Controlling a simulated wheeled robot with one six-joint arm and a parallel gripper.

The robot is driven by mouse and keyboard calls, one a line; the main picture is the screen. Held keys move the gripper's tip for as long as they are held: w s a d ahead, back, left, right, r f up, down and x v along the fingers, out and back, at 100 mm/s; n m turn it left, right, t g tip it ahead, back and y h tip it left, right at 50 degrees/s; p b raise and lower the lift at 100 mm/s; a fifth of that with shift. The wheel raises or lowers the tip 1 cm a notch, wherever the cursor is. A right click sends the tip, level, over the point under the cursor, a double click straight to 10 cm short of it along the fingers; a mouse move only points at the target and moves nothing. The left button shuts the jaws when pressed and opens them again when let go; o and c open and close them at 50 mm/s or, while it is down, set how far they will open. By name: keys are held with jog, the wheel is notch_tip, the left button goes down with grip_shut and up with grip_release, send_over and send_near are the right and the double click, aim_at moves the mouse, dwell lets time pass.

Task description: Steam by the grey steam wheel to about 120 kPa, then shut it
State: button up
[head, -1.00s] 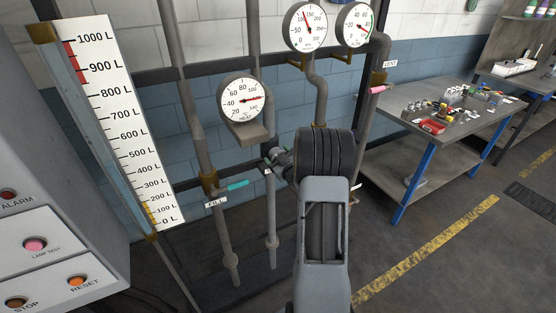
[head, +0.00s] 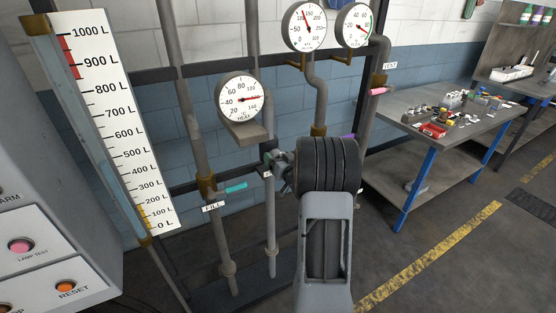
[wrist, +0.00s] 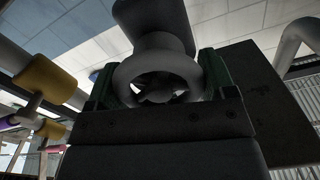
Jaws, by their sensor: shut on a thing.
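The grey steam wheel (wrist: 158,77) is a round ring on a grey stem, seen close in the wrist view. My gripper (wrist: 160,88) is shut on it, with a dark green finger at each side of the rim. In the head view my gripper (head: 279,163) is at the upright pipe below the heat dial, and my wrist hides most of the wheel. The upper middle pressure dial (head: 304,27) has its red needle up and slightly left, near the 100 mark; the exact value is too small to read.
A second upper dial (head: 355,25) is at right. The teal fill handle (head: 236,187) and pink vent handle (head: 378,91) are close by. A level gauge (head: 128,130) stands left, a cluttered workbench (head: 403,122) right.

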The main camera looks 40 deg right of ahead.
dwell(0.5)
jog(key=o, duration=0.9)
jog(key=shift+s, duration=0.1)
jog(key=s, duration=0.4)
jog(key=s+a+b, duration=0.1)
jog(key=s, duration=0.4)
jog(key=s+b, duration=0.1)
jog(key=s, duration=0.3)
jog(key=shift+s+a, duration=0.3)
jog(key=shift+a, duration=0.05)
